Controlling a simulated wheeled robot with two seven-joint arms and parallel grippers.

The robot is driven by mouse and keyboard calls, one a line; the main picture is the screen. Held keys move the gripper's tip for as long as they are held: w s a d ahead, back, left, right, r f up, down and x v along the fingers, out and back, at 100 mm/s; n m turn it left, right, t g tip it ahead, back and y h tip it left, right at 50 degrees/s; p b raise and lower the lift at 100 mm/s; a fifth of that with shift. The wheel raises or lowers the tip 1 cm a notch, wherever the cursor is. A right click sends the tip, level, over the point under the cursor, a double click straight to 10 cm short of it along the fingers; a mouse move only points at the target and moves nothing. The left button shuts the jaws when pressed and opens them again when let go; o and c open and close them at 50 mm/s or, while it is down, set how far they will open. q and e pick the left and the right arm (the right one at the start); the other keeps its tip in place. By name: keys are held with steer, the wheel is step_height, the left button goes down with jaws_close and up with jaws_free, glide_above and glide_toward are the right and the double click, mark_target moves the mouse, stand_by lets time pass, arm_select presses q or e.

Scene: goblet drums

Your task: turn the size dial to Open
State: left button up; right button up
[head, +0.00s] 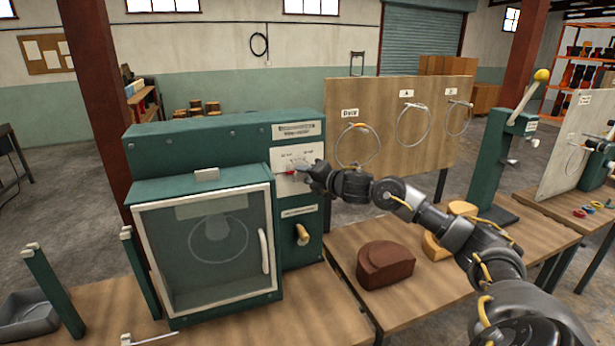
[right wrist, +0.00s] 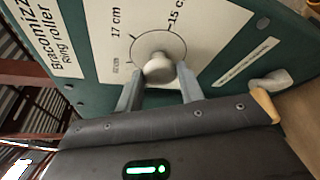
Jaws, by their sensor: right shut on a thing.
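The size dial shows in the right wrist view as a round pale knob (right wrist: 158,68) on a cream plate, with a thin ring and tick marks around it. The plate reads "17 cm" and "15 c…"; a smaller mark at its lower left is too blurred to read. My right gripper (right wrist: 160,80) has its two fingers on either side of the knob and is shut on it. In the head view my right gripper (head: 303,173) reaches the cream dial plate (head: 309,153) on the green ring roller (head: 240,135) and hides most of the dial. My left gripper is not in view.
The roller has a closed glazed door (head: 203,250) with a white handle, and a wooden-handled lever (head: 302,235) below the dial. A brown block (head: 385,264) lies on the bench to the right. Behind it stands a board (head: 395,130) with hanging hoops.

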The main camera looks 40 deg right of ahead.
stand_by(0.5)
steer(key=o, duration=1)
steer(key=shift+s+b, duration=0.35)
steer(key=shift+s, duration=0.2)
steer(key=shift+s+r+b, duration=0.35)
steer(key=shift+s+b, duration=0.8)
steer(key=shift+s, duration=0.45)
steer(key=shift+s+r+b, duration=0.35)
steer(key=shift+s+b, duration=0.85)
steer(key=shift+s, duration=0.35)
steer(key=shift+s+r+b, duration=0.35)
steer(key=shift+s+b, duration=0.8)
steer(key=shift+s, duration=0.45)
